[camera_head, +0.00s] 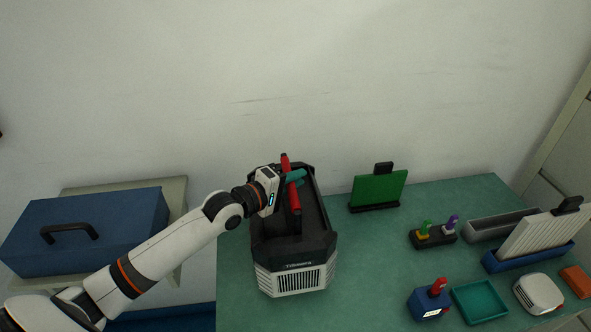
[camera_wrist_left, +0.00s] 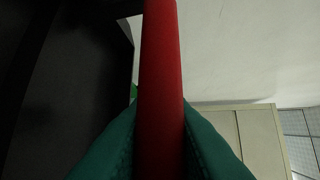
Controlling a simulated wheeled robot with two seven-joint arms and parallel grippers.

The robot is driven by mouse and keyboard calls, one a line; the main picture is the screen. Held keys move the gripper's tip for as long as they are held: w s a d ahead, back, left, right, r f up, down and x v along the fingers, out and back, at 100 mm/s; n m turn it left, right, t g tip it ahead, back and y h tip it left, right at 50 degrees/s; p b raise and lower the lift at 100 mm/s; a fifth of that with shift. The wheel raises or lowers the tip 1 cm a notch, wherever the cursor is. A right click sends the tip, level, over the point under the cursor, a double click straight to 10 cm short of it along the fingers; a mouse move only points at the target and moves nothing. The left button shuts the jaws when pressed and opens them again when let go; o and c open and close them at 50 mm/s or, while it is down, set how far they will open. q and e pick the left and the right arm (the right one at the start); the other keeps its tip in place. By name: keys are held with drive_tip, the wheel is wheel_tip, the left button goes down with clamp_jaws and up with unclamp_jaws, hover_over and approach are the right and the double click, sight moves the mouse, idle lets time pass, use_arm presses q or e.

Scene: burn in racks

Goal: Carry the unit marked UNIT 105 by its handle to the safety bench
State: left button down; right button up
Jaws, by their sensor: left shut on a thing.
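A black and light-grey unit (camera_head: 290,245) with a vented front and a red bar handle (camera_head: 293,200) is at the near left part of the green-topped bench (camera_head: 375,270). My left gripper (camera_head: 296,178) has its teal fingers shut on the red handle. The left wrist view shows the red handle (camera_wrist_left: 162,70) between the two teal fingers. I cannot tell whether the unit's base touches the bench top or hangs just above it. No UNIT 105 mark can be read on it. My right gripper is not in view.
A blue toolbox (camera_head: 85,235) stands on a separate surface at the left. A green board (camera_head: 378,188) stands behind the unit's right. A blue box with a red top (camera_head: 428,303), a teal tray (camera_head: 480,302) and a white rack (camera_head: 545,232) are at the right. The bench between is bare.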

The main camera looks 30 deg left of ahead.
use_arm(q)
drive_tip(key=shift+w+f, duration=0.1)
drive_tip(key=shift+f, duration=1.25)
drive_tip(key=c, duration=1.6)
unclamp_jaws()
drive_tip(key=shift+f, duration=0.55)
drive_tip(key=o, duration=0.3)
drive_tip(key=shift+s, duration=0.25)
drive_tip(key=shift+s+d+r, duration=0.1)
drive_tip(key=shift+r, duration=0.05)
